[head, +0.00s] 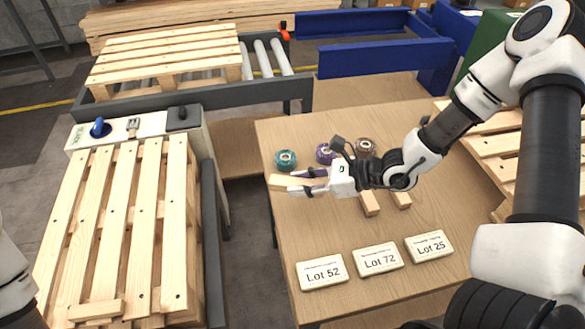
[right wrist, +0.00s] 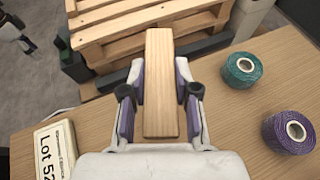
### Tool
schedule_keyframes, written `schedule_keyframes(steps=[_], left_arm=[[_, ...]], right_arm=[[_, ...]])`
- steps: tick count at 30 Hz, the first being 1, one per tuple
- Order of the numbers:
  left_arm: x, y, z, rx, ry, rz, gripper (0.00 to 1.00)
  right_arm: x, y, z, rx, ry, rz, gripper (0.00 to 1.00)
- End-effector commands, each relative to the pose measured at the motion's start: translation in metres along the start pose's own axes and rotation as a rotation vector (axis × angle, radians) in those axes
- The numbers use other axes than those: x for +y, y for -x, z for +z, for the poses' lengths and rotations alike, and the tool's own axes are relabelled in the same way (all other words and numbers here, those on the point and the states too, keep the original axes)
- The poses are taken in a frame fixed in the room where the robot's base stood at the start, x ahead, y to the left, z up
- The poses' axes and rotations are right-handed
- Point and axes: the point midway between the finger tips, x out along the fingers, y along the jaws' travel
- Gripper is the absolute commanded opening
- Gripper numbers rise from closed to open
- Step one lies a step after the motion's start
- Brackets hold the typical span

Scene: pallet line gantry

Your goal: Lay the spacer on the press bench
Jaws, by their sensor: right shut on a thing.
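The spacer, a plain light wooden block (head: 281,181), is held in my right gripper (head: 308,181). In the right wrist view the spacer (right wrist: 160,85) lies lengthwise between the two purple-padded fingers, its far end sticking out past them. In the head view it is over the left edge of the wooden-topped bench (head: 335,230). I cannot tell for sure which surface is the press bench. My left gripper does not show in the head view; a small part of what looks like it (right wrist: 24,42) is in the corner of the right wrist view, its jaws unclear.
Teal (head: 285,160), purple (head: 326,153) and brown (head: 366,147) rolls stand behind my right gripper. Two wooden blocks (head: 369,204) lie beneath its wrist. Lot plates (head: 322,273) line the bench front.

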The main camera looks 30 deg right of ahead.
Motion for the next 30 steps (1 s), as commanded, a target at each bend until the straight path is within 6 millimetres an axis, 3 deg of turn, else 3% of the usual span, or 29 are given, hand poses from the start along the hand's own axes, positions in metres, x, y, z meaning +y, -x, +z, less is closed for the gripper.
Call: schedule_keyframes(steps=[13,30], left_arm=[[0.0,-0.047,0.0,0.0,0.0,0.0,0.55],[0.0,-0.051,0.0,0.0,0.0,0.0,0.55]], right_arm=[[0.0,-0.023,-0.054,0.0,0.001,0.0,0.0],[0.0,-0.025,-0.06,0.0,0.001,0.0,0.0]])
